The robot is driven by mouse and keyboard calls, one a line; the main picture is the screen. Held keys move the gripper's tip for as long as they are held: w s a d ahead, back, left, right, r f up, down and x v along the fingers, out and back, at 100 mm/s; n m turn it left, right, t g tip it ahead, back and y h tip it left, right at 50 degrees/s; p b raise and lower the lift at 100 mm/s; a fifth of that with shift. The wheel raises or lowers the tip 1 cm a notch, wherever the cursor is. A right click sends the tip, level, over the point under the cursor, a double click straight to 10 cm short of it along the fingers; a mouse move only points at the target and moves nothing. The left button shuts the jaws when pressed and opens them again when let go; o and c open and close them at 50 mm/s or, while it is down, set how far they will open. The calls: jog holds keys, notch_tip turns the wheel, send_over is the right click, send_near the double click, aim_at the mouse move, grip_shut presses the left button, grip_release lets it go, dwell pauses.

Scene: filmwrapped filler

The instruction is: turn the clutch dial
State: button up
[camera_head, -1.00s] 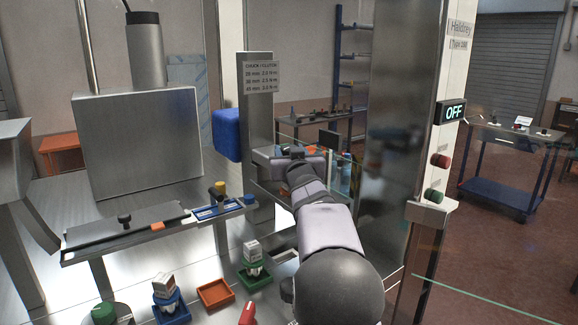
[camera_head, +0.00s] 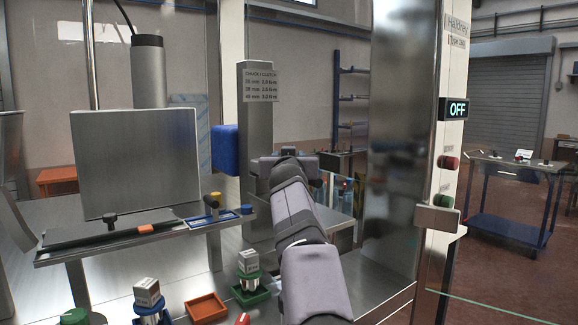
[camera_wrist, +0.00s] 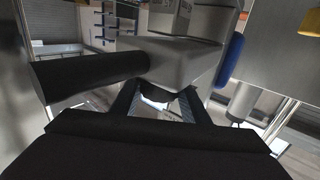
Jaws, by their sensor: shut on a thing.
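The clutch dial seems to be the dark rounded part (camera_wrist: 158,97) under the grey housing (camera_wrist: 178,62), seen only partly between my fingers in the wrist view. My gripper (camera_wrist: 160,108) is shut on it, one finger on each side. In the head view my own arm hides the gripper and the dial; the arm reaches to the grey head (camera_head: 262,163) on the metal post. A printed label (camera_head: 261,84) with chuck and clutch sizes is on the post (camera_head: 257,125). Any mark on the dial is hidden.
A blue block (camera_head: 225,149) sits left of the post. A dark cylinder (camera_wrist: 90,76) crosses the wrist view's left side. A red tray (camera_head: 206,307) and green tray (camera_head: 250,295) lie below.

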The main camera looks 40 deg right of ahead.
jog(key=shift+d+f, duration=0.1)
jog(key=shift+f, duration=0.1)
jog(key=o, duration=1.1)
jog(key=shift+s, duration=0.15)
jog(key=shift+c, duration=0.2)
jog(key=shift+r, duration=0.1)
jog(key=b+v, duration=0.4)
jog(key=v, duration=0.3)
jog(key=shift+s, duration=0.1)
